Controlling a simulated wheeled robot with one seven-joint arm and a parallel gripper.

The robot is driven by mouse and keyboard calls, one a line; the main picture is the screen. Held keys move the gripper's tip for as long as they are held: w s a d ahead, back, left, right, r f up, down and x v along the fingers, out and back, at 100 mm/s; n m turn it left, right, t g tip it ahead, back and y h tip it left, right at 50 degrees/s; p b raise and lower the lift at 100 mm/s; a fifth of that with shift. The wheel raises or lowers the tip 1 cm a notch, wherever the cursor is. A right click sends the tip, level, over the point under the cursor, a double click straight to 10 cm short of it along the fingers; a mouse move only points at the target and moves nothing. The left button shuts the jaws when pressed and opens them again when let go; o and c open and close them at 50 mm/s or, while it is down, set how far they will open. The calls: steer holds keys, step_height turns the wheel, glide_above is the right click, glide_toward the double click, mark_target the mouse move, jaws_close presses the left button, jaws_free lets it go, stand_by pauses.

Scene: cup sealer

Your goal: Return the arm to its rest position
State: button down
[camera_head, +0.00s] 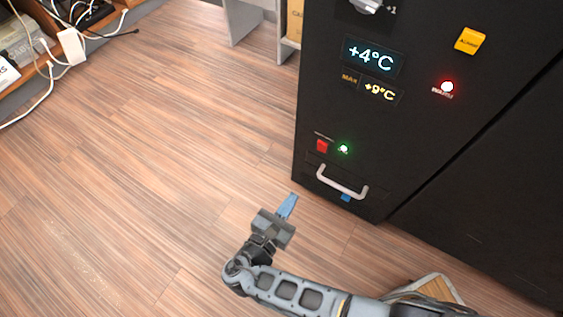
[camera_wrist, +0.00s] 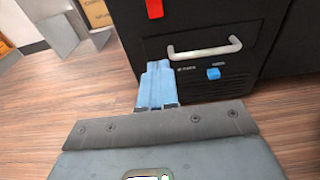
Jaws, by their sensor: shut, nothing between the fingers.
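My arm reaches up from the bottom of the head view, with my gripper (camera_head: 287,205) in front of the black cabinet (camera_head: 345,225) and low near its handle. In the wrist view my gripper's blue fingers (camera_wrist: 157,84) are together with nothing between them. The silver handle (camera_head: 342,183) is on the lower front of the cabinet, to the right of the fingers and apart from them. It also shows in the wrist view (camera_wrist: 204,51).
The cabinet has displays reading +4°C (camera_head: 371,56) and +9°C, a yellow button (camera_head: 470,41), a red lit lamp (camera_head: 447,87), a red switch (camera_head: 322,145) and a green light (camera_head: 344,149). Cables and devices (camera_head: 72,45) lie at top left. The wooden floor on the left is clear.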

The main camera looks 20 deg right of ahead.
steer(key=s+d+f+m+g+y, duration=0.2)
steer(key=s+f+m+g+y, duration=0.3)
steer(key=s+f, duration=0.55)
steer(key=s+a+r+m+t+y, duration=0.1)
steer(key=s+r+m+y, duration=0.1)
steer(key=s+m+y, duration=0.3)
steer(key=s+r+m+t+y, duration=0.1)
steer(key=s+r+m+y, duration=0.15)
steer(key=s, duration=0.55)
steer(key=s+d+r+m+t+p, duration=0.1)
steer(key=r+m+p, duration=0.3)
steer(key=r, duration=1.7)
steer(key=s+d+r+m+t+p, duration=0.1)
steer(key=d+r+m+t+p, duration=0.2)
steer(key=r+p, duration=1.2)
steer(key=s+d+r+m+t+p, duration=0.1)
steer(key=d+r+m+t+p, duration=0.2)
steer(key=r+p, duration=0.7)
step_height(320, 180, up, 18)
steer(key=m+t+y, duration=0.1)
steer(key=m, duration=0.1)
steer(key=shift+r+m, duration=0.15)
steer(key=shift+m, duration=0.2)
